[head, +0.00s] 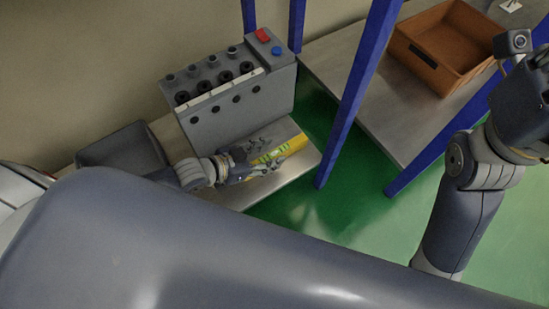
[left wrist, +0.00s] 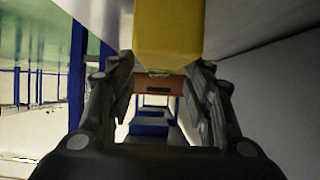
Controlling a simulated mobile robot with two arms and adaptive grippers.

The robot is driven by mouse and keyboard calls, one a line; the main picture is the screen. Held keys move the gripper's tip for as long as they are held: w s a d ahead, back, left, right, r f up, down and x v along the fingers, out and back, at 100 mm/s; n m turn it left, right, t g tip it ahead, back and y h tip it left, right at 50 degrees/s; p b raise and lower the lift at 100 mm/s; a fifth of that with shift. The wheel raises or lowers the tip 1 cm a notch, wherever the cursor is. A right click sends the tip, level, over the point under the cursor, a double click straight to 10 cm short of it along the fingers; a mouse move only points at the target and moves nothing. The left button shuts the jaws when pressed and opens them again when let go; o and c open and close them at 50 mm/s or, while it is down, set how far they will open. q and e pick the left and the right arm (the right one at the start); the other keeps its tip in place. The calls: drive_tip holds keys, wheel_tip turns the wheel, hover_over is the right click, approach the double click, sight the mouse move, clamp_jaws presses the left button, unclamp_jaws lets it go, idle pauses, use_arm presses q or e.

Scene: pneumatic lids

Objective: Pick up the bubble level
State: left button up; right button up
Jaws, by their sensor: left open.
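The bubble level (head: 294,145) is a yellow bar with green vials, lying on the metal shelf in front of the grey machine. In the head view my left gripper (head: 272,163) is at the level, with its fingers partly over it. In the left wrist view the level (left wrist: 168,32) is a large yellow block at the top centre, and the open fingers of the left gripper (left wrist: 160,82) stand on either side of it, with gaps visible. Whether a finger touches it, I cannot tell. My right arm is at the right of the head view; its gripper is not visible.
The grey machine (head: 236,111) with black knobs and red and blue buttons stands behind the level. A dark grey bin (head: 122,150) is to its left. Blue posts (head: 357,85) rise to the right. A brown crate (head: 425,62) sits on a metal table (head: 365,110).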

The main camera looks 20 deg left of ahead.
sight(289, 148)
use_arm(q)
drive_tip(key=shift+b+x, duration=0.65)
drive_tip(key=shift+x, duration=0.7)
drive_tip(key=shift+s, duration=0.1)
clamp_jaws()
drive_tip(key=shift+r, duration=0.15)
